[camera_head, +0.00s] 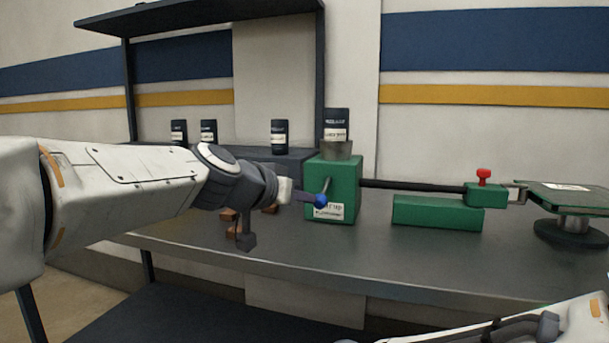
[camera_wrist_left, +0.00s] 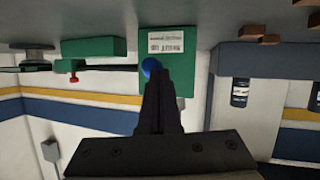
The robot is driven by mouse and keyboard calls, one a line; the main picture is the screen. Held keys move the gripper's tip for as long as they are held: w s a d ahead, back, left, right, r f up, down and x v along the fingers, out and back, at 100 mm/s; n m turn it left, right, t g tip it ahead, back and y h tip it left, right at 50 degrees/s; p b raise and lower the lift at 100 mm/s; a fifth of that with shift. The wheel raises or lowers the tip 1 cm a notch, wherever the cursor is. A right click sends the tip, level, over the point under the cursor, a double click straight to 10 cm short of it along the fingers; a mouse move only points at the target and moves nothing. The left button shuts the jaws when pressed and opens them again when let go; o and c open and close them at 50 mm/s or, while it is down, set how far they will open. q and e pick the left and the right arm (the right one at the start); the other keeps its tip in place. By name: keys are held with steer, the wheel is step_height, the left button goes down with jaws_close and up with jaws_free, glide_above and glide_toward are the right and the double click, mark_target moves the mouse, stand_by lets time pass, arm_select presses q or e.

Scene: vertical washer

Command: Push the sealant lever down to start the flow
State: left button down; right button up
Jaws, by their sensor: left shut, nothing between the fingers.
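The sealant lever is a thin grey rod with a blue ball knob (camera_head: 320,201) on the front of a green dispenser box (camera_head: 345,182). The rod slopes down toward the viewer, with the knob at its low end, in front of a white label. My left gripper (camera_head: 311,198) is shut and empty, its fingertips right at the knob; contact is hard to tell. In the left wrist view, which is upside down, the shut fingers (camera_wrist_left: 157,82) partly cover the blue knob (camera_wrist_left: 151,66). My right gripper is out of view; only part of my right arm shows at lower right.
A dark labelled can (camera_head: 336,124) sits on top of the dispenser. A black rod (camera_head: 415,186) runs right to a green block with a red knob (camera_head: 483,175). Several brown blocks (camera_head: 231,226) lie behind my left wrist. The grey tabletop (camera_head: 370,262) in front is clear.

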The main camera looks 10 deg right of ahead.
arm_select(q)
steer(key=shift+w+r+p, duration=0.1)
steer(key=shift+p, duration=0.3)
steer(key=shift+r, duration=0.15)
steer(key=shift+r+p, duration=0.6)
steer(key=shift+r, duration=0.05)
